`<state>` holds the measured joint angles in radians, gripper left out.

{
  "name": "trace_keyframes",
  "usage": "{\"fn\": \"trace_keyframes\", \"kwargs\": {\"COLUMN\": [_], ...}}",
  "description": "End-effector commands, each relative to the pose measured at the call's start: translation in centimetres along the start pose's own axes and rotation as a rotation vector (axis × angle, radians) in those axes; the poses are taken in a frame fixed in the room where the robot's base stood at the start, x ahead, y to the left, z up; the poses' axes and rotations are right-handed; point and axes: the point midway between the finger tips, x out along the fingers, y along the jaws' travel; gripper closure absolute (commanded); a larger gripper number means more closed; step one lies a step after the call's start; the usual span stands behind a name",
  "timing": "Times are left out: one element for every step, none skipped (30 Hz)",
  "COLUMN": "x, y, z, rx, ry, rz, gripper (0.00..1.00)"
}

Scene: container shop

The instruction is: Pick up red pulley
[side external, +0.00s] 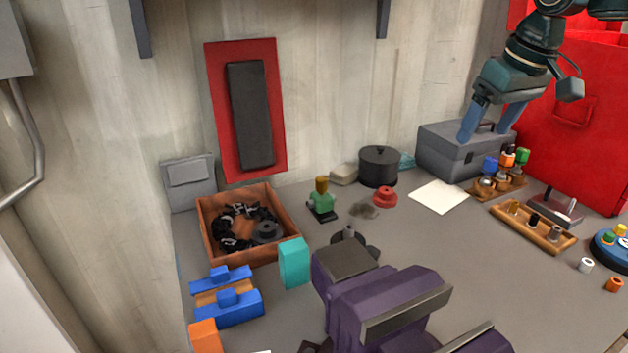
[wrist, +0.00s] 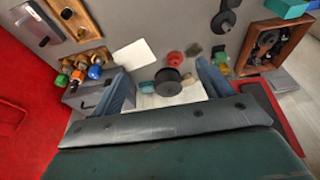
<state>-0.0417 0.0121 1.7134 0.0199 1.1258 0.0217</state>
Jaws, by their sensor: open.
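In the wrist view the red pulley (wrist: 175,58) shows beyond the black pot (wrist: 168,82), between the fingers' directions. My gripper (side external: 490,118) is at the upper right of the side view, well above and to the right of the pulley. Its two blue fingers are apart with nothing between them, as the wrist view (wrist: 163,86) also shows.
A grey toolbox (side external: 455,152) stands below my gripper by the wall. A white sheet (side external: 440,196) lies beside the pulley. A green-and-yellow piece (side external: 321,200), a wooden crate (side external: 248,252) and a large purple vise (side external: 375,300) stand left and in front. Red cabinet (side external: 590,120) at right.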

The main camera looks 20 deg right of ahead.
Motion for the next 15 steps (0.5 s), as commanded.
{"fn": "trace_keyframes", "kwargs": {"x": [0.7, 1.0, 1.5, 1.8, 2.2, 2.8, 3.2, 3.6, 4.2, 4.7, 5.2, 5.8, 6.3, 6.8, 7.6], "y": [-0.2, -0.2, -0.3, -0.4, -0.5, -0.6, -0.7, -0.8, -0.9, -1.0, -1.1, -1.2, -1.3, -1.4, -1.5], "z": [-1.2, -1.9, -2.7, -3.3, -3.9, -4.7, -5.3, -5.9, -6.7, -7.2, -7.7, -8.4, -8.9, -9.4, -10.1], "rx": [0.0, 0.0, 0.0, 0.0, 0.0, 0.0, 0.0, 0.0, 0.001, 0.001, 0.001, 0.001, 0.001, 0.001, 0.001], "ry": [-0.014, -0.02, -0.027, -0.032, -0.039, -0.048, -0.054, -0.058, -0.066, -0.073, -0.08, -0.087, -0.092, -0.098, -0.107], "rz": [0.0, 0.0, 0.0, 0.0, 0.0, 0.0, 0.0, 0.001, 0.001, 0.001, 0.001, 0.001, 0.001, 0.001, 0.001], "gripper": [0.22, 0.22, 0.22, 0.22, 0.22, 0.22, 0.22, 0.22, 0.22, 0.22, 0.22, 0.22, 0.22, 0.22, 0.22]}}
